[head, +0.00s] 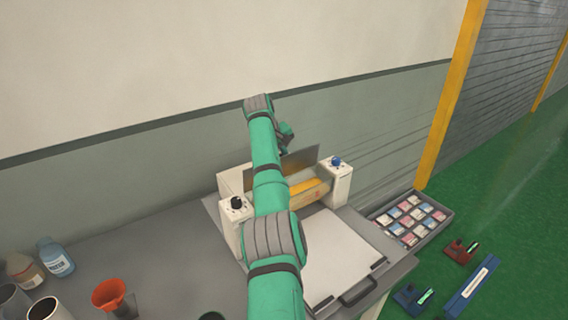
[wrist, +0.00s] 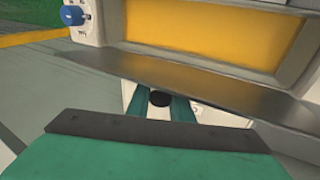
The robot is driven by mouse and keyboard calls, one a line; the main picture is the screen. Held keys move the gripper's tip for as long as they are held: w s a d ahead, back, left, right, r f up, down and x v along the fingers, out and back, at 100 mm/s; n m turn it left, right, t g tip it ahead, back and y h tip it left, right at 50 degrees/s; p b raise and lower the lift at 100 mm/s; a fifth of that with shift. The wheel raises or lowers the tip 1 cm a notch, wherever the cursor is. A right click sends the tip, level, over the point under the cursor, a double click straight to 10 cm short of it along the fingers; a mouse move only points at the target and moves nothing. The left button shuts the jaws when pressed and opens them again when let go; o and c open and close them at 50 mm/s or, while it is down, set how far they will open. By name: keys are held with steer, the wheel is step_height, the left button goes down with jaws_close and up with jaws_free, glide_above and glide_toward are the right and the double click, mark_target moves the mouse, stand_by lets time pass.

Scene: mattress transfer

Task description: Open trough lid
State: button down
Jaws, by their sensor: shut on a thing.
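The trough lid (head: 299,161) is a dark grey panel, raised and tilted up behind the yellow trough (head: 310,192) in the head view. In the wrist view, the lid (wrist: 205,82) is a dark slanted strip across the middle, below the yellow trough interior (wrist: 215,30). My gripper (wrist: 162,104) is at the lid's wall side, with its teal fingers close around a small dark part by the lid's edge. It is shut on the lid there, though the contact is partly hidden. In the head view, my arm covers part of the trough.
White posts flank the trough, with a black knob (head: 236,203) and a blue knob (head: 336,161). The wall is close behind. A tray of small packets (head: 411,218) lies at right; bottles (head: 56,257) and an orange funnel (head: 108,294) stand at left.

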steer(key=shift+f, duration=0.2)
stand_by(0.5)
steer(key=c, duration=1.6)
jaws_free()
steer(key=shift+r, duration=0.2)
steer(key=v, duration=1)
steer(key=shift+w+a+r, duration=0.1)
steer(key=shift+a+r, duration=0.1)
steer(key=shift+r, duration=0.1)
